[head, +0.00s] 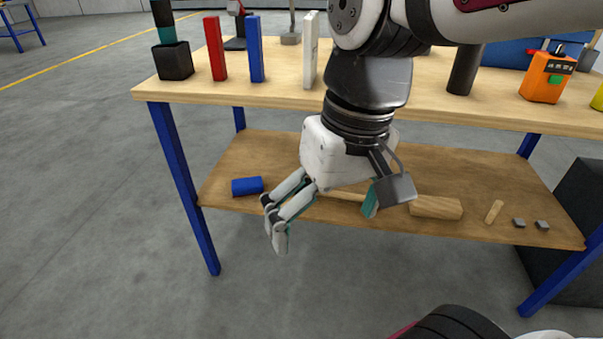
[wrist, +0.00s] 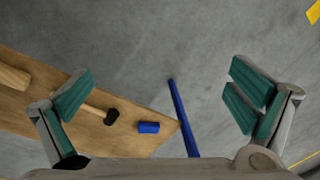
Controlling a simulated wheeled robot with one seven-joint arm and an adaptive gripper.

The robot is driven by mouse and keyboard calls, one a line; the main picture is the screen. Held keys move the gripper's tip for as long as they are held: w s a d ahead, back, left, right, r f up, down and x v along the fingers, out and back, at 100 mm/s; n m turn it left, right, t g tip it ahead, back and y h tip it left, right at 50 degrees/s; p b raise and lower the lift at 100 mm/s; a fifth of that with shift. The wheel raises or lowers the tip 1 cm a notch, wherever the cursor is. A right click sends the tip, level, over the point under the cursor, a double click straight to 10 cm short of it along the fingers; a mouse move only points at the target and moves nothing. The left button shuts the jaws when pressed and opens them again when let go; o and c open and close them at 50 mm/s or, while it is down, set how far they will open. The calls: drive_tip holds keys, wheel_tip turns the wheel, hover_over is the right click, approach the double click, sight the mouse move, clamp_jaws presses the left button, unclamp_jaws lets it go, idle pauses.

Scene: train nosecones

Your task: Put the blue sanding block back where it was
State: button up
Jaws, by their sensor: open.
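A small blue block (head: 247,186), which looks like the sanding block, lies on the left end of the lower wooden shelf (head: 440,170), close to its front edge. It also shows in the wrist view (wrist: 149,127), low between my fingers and near the shelf corner. My gripper (head: 322,224) is open and empty, in front of the shelf and to the right of the block, not touching it. In the wrist view my gripper (wrist: 158,92) has its fingers spread wide, with grey floor between the tips.
On the lower shelf a mallet with a black head (wrist: 111,116) lies beside the block, with a wooden piece (head: 435,207) further right. The tabletop (head: 430,92) above holds upright red (head: 215,48), blue (head: 255,50) and white (head: 310,50) pieces. A blue table leg (head: 183,185) stands at the left.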

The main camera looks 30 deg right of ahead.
drive_tip(key=s+d+h, duration=0.1)
drive_tip(key=s+d, duration=0.1)
drive_tip(key=s, duration=0.7)
drive_tip(key=shift+s+f+g, duration=0.3)
drive_tip(key=shift+s+f, duration=0.1)
wheel_tip(320, 180, up, 31)
drive_tip(key=t+p, duration=0.4)
drive_tip(key=p, duration=2.5)
drive_tip(key=shift+d, duration=0.35)
